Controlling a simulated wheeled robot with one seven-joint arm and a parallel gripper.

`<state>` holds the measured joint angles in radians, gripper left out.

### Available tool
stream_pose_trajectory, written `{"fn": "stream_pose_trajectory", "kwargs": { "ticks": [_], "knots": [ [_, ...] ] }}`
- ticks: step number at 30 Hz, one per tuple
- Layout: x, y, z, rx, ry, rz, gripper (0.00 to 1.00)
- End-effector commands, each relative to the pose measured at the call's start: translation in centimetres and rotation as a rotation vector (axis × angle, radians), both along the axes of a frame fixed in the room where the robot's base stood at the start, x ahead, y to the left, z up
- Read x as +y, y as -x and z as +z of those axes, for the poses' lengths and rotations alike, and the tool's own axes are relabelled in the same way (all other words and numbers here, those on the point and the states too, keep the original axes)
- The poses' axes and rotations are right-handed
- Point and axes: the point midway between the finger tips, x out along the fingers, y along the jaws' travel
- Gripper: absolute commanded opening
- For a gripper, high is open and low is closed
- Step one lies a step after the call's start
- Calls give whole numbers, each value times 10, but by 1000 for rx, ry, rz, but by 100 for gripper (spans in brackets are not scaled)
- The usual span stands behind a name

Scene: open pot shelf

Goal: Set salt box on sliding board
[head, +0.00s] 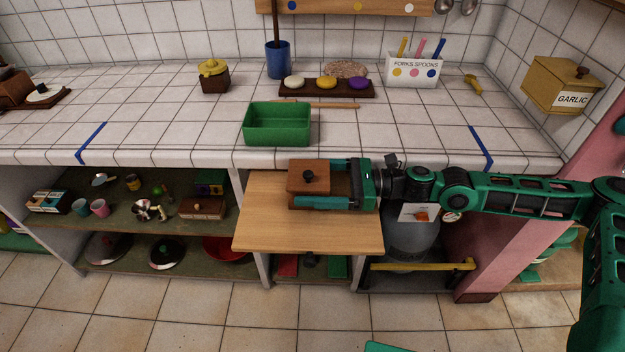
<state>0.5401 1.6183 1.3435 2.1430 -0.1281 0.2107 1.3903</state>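The salt box (309,178) appears to be the brown wooden box with a black knob on its lid. No label on it shows. My gripper (322,184) comes in from the right, with one finger along the far side of the box and one along the near side, closed on it. The sliding board (310,232) is a light wooden board pulled out below the counter. The box is upright over its back part, and I cannot tell whether it touches the board or hangs just above it.
The board's front and left parts are bare. A green bin (277,125) stands at the counter edge (190,158) behind it. A grey gas cylinder (410,240) is under my arm. A garlic box (562,85) hangs at the right. Open shelves (130,215) hold cups and lids at left.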

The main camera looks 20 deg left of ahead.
Motion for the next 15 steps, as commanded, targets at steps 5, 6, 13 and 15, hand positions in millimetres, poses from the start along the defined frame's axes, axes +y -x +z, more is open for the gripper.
{"fn": "stream_pose_trajectory", "kwargs": {
  "ticks": [5,6,13,15],
  "knots": [
    [0,0,0,0,0,0,82],
    [0,0,0,0,0,0,82],
    [-10,-3,3,-1,1,-2,82],
    [-21,-6,2,0,2,-3,82]
  ]
}}
